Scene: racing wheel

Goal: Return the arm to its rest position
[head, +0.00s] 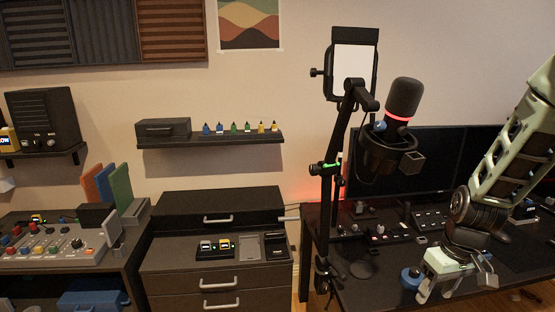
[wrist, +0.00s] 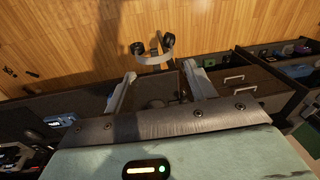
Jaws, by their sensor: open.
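My gripper (head: 453,290) hangs at the lower right of the head view, in front of and over the dark desk (head: 375,292). My pale green arm reaches down to it from the right edge. In the wrist view its two grey fingers (wrist: 160,82) are spread apart with nothing held between them. A small blue round object (head: 411,278) appears just left of the gripper in the head view. I cannot tell how far apart they are in depth.
A microphone (head: 403,98) on a tall black stand rises left of my arm. Dark monitors (head: 400,165) stand behind. A drawer cabinet (head: 215,262) and control panel (head: 60,245) are at left. The wrist view shows headphones (wrist: 168,43) over wooden floor (wrist: 70,35).

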